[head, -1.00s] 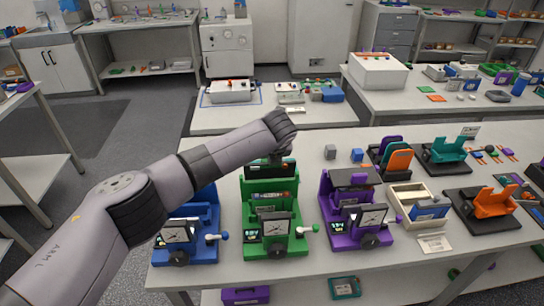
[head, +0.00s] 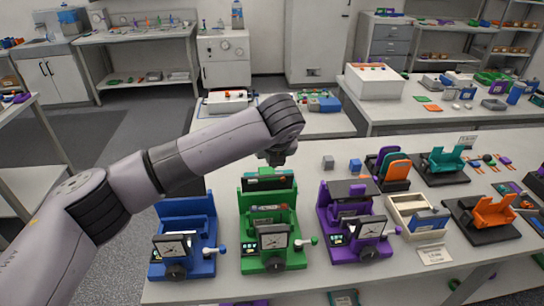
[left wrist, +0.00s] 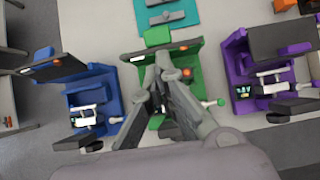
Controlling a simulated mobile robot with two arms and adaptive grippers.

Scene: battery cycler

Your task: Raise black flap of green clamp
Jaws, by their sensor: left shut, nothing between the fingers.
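The green clamp (head: 273,262) stands on the table between a blue clamp (head: 184,268) and a purple clamp (head: 352,250). Its black flap (head: 268,183) shows at the back of the clamp. In the left wrist view the flap (left wrist: 163,54) is a thin dark strip, seen nearly edge-on, so it looks upright. My left gripper (head: 275,158) is above and behind the flap in the head view, partly hidden by my wrist. In the left wrist view its fingers (left wrist: 163,84) meet in front of the green clamp, shut and empty. I cannot tell whether they touch the flap.
The purple clamp's dark flap (left wrist: 283,39) lies broad and flat. A grey cube (head: 328,162) and a blue cube (head: 355,166) sit behind. An open beige box (head: 397,222) and an orange holder (head: 484,213) stand to the right. The neighbouring clamps are close on both sides.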

